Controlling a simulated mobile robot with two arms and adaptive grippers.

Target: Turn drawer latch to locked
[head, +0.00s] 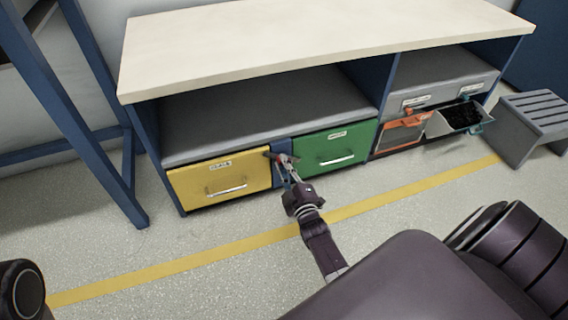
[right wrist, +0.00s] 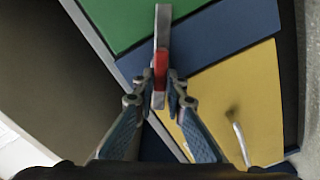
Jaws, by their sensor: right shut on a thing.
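The drawer latch (right wrist: 162,30) is a pale grey bar with a red band, seen in the right wrist view in front of the blue divider (right wrist: 226,35). Its far end overlaps the green drawer front in that view; I cannot tell whether it is locked. My right gripper (right wrist: 160,88) is shut on the latch, with a finger on each side near the red band. In the head view my right gripper (head: 284,164) is at the divider between the yellow drawer (head: 196,188) and the green drawer (head: 345,143), and hides part of the latch. My left gripper is out of view.
Both drawers look closed. The cream-topped bench (head: 300,38) has an open shelf above them. At right, an orange-framed bin (head: 401,133) sits beside a tilted bin with dark contents (head: 460,117). A grey step stool (head: 534,118) stands at far right.

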